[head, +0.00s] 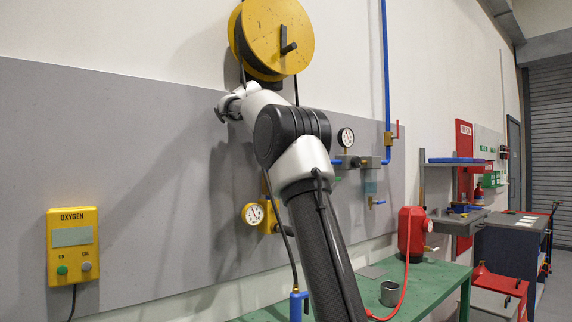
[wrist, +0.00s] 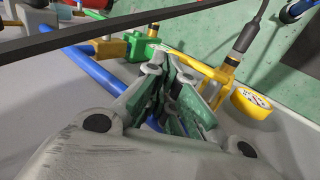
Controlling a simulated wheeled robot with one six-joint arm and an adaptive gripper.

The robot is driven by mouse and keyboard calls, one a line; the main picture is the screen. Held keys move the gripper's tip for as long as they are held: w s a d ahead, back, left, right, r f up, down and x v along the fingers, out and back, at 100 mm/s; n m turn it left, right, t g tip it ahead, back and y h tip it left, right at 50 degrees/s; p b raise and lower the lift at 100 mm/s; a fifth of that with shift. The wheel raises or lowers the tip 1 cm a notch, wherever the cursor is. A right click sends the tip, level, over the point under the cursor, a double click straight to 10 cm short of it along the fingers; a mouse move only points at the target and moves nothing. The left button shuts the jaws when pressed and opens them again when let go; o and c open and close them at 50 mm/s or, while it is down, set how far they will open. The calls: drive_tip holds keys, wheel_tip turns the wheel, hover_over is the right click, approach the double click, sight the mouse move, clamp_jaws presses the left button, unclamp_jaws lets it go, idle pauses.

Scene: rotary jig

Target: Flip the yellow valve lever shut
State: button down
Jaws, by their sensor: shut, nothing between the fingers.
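In the wrist view, a yellow fitting with a long bar (wrist: 200,67) lies just beyond and to the right of my fingertips. I take this bar for the valve lever, but cannot tell for certain. My gripper (wrist: 166,82) is shut and empty, its green-grey fingers together. The fingers overlap part of the fitting, and I cannot tell whether they touch it. A round yellow gauge (wrist: 252,102) sits to the right. In the head view, the yellow gauge (head: 254,213) shows on the wall panel beside my arm. My arm hides the lever there, and my fingertips are not clear.
A blue pipe (wrist: 95,70) runs left of my fingers, near a green block (wrist: 142,45). A dark bar crosses the top of the wrist view. In the head view, a green bench (head: 435,278) holds a red canister (head: 411,232) and a metal cup (head: 390,293).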

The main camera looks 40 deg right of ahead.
drive_tip(key=a+r, duration=0.2)
drive_tip(key=a, duration=1.1)
drive_tip(key=shift+s+a+r, duration=0.25)
drive_tip(key=shift+a, duration=0.15)
drive_tip(key=s+a+f+t+y, duration=0.2)
drive_tip(key=s+a+f+y, duration=0.1)
drive_tip(key=s+f, duration=1.2)
drive_tip(key=s+a+f+t+y, duration=0.2)
drive_tip(key=s+f+y, duration=0.2)
drive_tip(key=s+f, duration=1.1)
drive_tip(key=shift+s+a+f, duration=0.2)
drive_tip(key=shift+s+a, duration=0.2)
drive_tip(key=shift+s, duration=0.85)
